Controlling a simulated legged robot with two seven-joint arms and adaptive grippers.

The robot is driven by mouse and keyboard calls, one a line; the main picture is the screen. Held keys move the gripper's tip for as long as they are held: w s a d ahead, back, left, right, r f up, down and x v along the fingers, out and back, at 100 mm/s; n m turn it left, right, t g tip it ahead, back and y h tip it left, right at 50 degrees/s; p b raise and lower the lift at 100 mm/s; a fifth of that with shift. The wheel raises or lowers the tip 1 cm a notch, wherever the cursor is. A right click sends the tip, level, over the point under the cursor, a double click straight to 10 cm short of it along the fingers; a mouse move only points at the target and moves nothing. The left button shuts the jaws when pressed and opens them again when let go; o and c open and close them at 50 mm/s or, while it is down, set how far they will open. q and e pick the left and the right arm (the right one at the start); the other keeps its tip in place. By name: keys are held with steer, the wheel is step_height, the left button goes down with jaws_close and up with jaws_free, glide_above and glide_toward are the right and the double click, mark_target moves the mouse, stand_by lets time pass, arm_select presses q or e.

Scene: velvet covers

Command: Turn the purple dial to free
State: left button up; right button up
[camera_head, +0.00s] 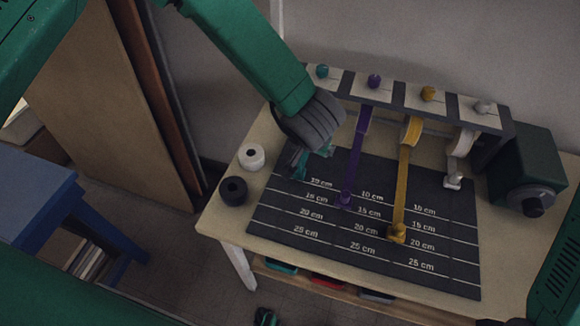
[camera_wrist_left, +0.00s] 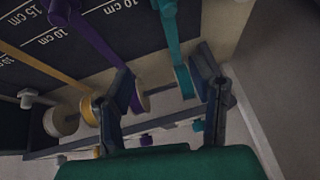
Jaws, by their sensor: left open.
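The purple dial (camera_head: 374,81) sits on a pale plate on the rack's top, second from left; any label there is too small to read. It seems to show low in the left wrist view (camera_wrist_left: 146,139). A purple ribbon (camera_head: 355,155) hangs from the rack below it. My left arm reaches in from the upper left, its wrist in front of the rack's left part, hiding most of the fingers. In the left wrist view my left gripper (camera_wrist_left: 166,92) is open, with the teal ribbon's spool (camera_wrist_left: 186,80) visible between its fingers. My right gripper is not clearly visible.
Teal (camera_head: 322,71), yellow (camera_head: 428,93) and white (camera_head: 483,107) dials share the rack. A yellow ribbon (camera_head: 402,185) lies across the marked black mat (camera_head: 300,225). White (camera_head: 251,156) and black (camera_head: 233,190) rolls stand left; a dark green box (camera_head: 525,160) stands right.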

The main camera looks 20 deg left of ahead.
arm_select(q)
steer(key=s+a+f, duration=0.3)
steer(key=s+f, duration=0.1)
steer(key=f, duration=0.1)
steer(key=shift+a, duration=0.4)
steer(key=s+a+f+g, duration=0.1)
steer(key=s+a+f, duration=0.1)
steer(key=s+a, duration=0.1)
steer(key=s+a+f, duration=0.3)
steer(key=s, duration=0.3)
steer(key=s+a+f+g+h, duration=0.1)
steer(key=s+a+f, duration=0.1)
steer(key=s, duration=0.3)
steer(key=shift+s+a+f+g, duration=0.2)
steer(key=shift+a+f+g, duration=0.1)
steer(key=shift+a+f, duration=0.15)
steer(key=s+a+n+g, duration=0.1)
steer(key=s+a+g, duration=0.15)
steer(key=s, duration=0.45)
steer(key=s+a+g, duration=0.1)
steer(key=s+a, duration=0.3)
steer(key=s, duration=0.3)
steer(key=w+d+f+b, duration=0.1)
steer(key=w+f+b, duration=0.2)
steer(key=f+b, duration=1)
steer(key=shift+f+m+t+b, duration=0.35)
steer(key=shift+m+t+b, duration=0.05)
steer(key=shift+t+b, duration=0.05)
